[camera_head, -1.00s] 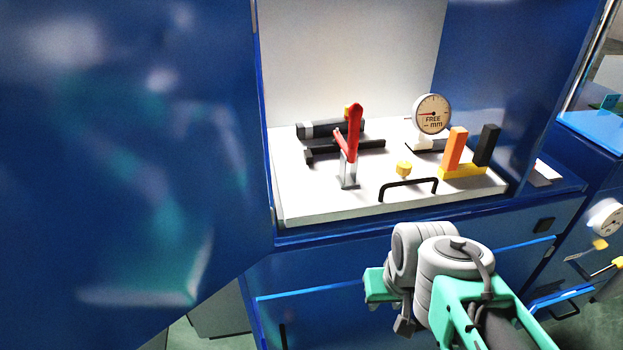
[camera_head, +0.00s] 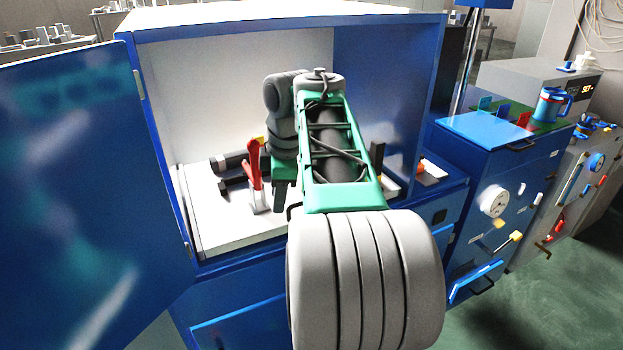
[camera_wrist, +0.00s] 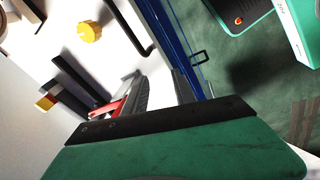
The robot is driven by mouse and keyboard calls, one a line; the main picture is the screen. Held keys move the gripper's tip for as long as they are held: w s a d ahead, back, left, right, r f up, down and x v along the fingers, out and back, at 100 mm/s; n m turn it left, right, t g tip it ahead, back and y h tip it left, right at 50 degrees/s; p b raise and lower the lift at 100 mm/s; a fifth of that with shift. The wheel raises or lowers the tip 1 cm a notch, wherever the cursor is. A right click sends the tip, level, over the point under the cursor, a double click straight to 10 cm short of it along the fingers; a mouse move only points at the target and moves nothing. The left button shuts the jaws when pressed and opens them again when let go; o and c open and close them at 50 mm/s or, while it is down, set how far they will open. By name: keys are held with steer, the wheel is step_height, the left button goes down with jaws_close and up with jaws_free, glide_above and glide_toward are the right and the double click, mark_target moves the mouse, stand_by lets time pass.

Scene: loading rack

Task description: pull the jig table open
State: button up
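The white jig table (camera_head: 212,232) sits inside the blue cabinet. Its black bar handle shows mostly hidden behind my arm in the head view (camera_head: 293,209), and as a dark bar in the wrist view (camera_wrist: 128,26). A red toggle lever (camera_head: 254,163) stands on the table, left of my gripper (camera_head: 283,196), which hangs low over the table's front part. In the wrist view my gripper (camera_wrist: 160,88) has its two dark fingers apart, with nothing seen between them. The handle lies beyond the fingertips, apart from them. The yellow knob (camera_wrist: 89,32) is beside the handle.
The open blue cabinet door (camera_head: 75,190) fills the left side. The cabinet's right wall (camera_head: 385,90) is close to my arm. A blue cabinet (camera_head: 500,145) with a dial and handles stands to the right. Dark fixtures (camera_head: 230,162) lie at the table's back left.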

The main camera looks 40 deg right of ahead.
steer(key=s+d+r+n, duration=0.3)
steer(key=d, duration=0.7)
steer(key=shift+h, duration=0.3)
steer(key=b+x, duration=0.1)
steer(key=x, duration=0.1)
steer(key=b+x, duration=0.1)
steer(key=x, duration=0.1)
steer(key=b+x, duration=0.2)
steer(key=x, duration=0.1)
steer(key=shift+w+a, duration=0.2)
steer(key=shift+a, duration=0.1)
steer(key=shift+c, duration=0.2)
jaws_close()
